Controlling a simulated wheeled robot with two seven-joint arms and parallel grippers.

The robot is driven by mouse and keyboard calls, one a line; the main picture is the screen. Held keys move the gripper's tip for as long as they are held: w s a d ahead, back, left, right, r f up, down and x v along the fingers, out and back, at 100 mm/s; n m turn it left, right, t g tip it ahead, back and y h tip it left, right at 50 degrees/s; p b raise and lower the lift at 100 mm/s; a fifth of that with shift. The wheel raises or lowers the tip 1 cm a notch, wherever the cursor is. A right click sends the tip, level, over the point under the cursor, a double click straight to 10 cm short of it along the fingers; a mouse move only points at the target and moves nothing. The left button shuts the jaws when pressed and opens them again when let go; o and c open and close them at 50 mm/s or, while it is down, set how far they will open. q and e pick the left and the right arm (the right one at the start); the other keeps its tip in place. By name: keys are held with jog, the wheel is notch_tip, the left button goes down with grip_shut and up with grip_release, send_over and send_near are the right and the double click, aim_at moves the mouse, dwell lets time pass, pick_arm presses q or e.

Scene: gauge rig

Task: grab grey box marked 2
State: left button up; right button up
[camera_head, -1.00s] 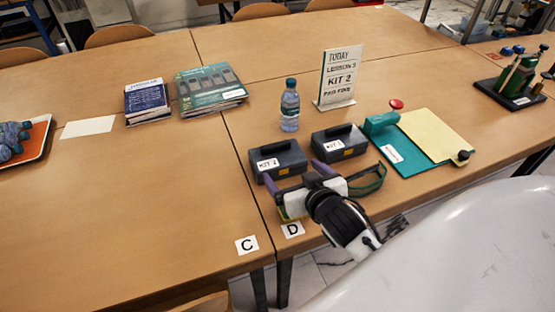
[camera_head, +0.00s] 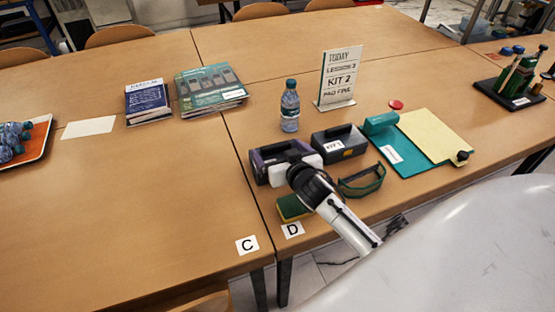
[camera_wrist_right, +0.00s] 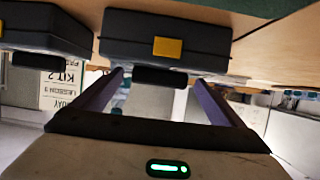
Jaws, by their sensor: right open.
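The grey box marked 2 (camera_head: 273,151) is the left of two dark grey cases on the table. Its label is now hidden behind my right gripper (camera_head: 284,158). The gripper is open, with its purple fingers at the left and right of this box. In the right wrist view the picture is upside down; the box (camera_wrist_right: 165,38) shows a yellow latch, and its black handle lies between the open fingers (camera_wrist_right: 160,82). I see no firm contact. My left gripper is not in view.
A second grey case (camera_head: 338,142), marked KIT 1, stands close at the right. Green goggles (camera_head: 362,181) and a sponge (camera_head: 292,207) lie in front. A bottle (camera_head: 290,106) and a sign (camera_head: 339,76) stand behind. A teal folder (camera_head: 396,152) lies right.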

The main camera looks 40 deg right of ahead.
jog(key=shift+c, duration=0.4)
jog(key=c, duration=1.8)
jog(key=shift+w+r, duration=0.1)
jog(key=shift+c, duration=0.5)
